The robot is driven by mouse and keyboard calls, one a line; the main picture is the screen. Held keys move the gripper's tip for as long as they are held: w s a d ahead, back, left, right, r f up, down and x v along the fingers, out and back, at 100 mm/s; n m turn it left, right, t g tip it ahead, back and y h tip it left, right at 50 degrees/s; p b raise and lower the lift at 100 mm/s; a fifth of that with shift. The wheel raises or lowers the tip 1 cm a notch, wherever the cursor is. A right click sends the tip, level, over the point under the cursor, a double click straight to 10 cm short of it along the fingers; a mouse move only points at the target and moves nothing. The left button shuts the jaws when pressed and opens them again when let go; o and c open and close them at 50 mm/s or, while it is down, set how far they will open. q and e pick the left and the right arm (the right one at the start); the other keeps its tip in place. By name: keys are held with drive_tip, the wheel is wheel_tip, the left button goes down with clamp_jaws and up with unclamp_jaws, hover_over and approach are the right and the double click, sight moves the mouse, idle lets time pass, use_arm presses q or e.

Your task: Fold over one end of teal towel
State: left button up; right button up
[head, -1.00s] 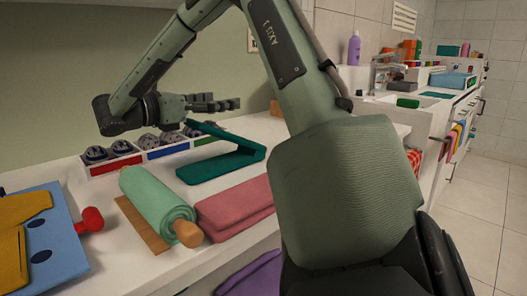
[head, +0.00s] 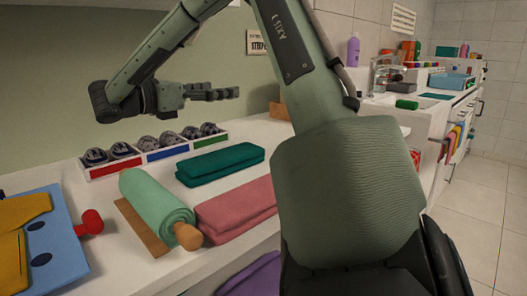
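The teal towel (head: 220,164) lies on the white counter in the head view, folded over on itself into a compact rectangle, its layers stacked and nearly flat. My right gripper (head: 226,94) is in the air above and behind the towel, near the wall, with its dark fingers pointing right. It is apart from the towel and no cloth shows in it. The fingers overlap from this side, so their opening is unclear. My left gripper is not in view.
A divided tray (head: 148,157) with dark rolled items stands behind the towel. A mint roll (head: 155,203) and a folded pink towel (head: 236,208) lie in front. A blue board (head: 62,240) is at left. My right arm hides the counter's right part.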

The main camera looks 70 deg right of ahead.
wheel_tip(320, 180, up, 6)
drive_tip(key=p, duration=0.4)
drive_tip(key=shift+p, duration=0.4)
idle(1.2)
